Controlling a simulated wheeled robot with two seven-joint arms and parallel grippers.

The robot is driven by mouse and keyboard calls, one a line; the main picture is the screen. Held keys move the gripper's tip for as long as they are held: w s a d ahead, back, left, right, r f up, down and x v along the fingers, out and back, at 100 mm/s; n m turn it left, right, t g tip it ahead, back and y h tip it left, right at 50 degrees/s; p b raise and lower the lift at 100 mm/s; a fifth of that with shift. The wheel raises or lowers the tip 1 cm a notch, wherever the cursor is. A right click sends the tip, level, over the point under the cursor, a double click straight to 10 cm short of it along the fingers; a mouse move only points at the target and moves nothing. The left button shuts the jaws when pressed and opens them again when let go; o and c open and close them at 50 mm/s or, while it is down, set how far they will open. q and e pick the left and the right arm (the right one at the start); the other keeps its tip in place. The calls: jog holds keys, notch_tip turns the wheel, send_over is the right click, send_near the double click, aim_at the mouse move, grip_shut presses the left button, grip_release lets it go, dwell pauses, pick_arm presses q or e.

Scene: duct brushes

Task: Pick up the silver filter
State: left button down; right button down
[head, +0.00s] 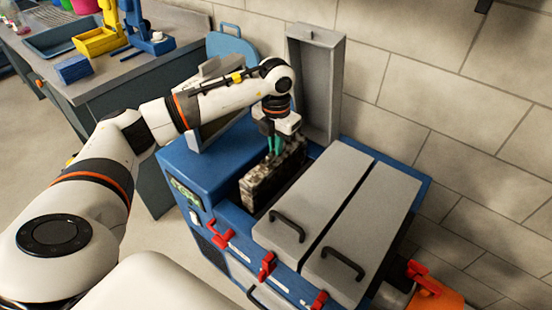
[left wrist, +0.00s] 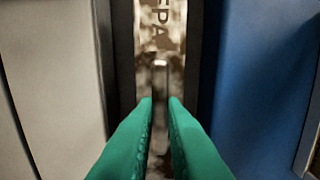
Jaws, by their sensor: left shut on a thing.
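The silver filter (head: 262,184) is a flat, upright block with a mottled grey-brown, dirty-looking surface. It stands in the open slot of the blue machine (head: 216,172), and its lower part is hidden in the slot. My left gripper (head: 274,150) points down over it, its green fingers at the filter's top edge. In the left wrist view, the filter's narrow top (left wrist: 162,28) carries partly visible letters. The green fingers (left wrist: 160,108) are shut on a thin part in the middle of the filter's top. My right gripper is not in view.
A grey lid (head: 316,85) stands open behind the slot. Two closed grey lids with black handles (head: 322,205) lie to the right. Red latches (head: 267,265) line the machine's front. A workbench (head: 130,70) with bins stands at the upper left.

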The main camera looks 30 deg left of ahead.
pick_arm(q)
notch_tip(320, 180, up, 42)
jog(key=p, duration=2.2)
jog(key=shift+f+p, duration=0.25)
jog(key=shift+p, duration=0.1)
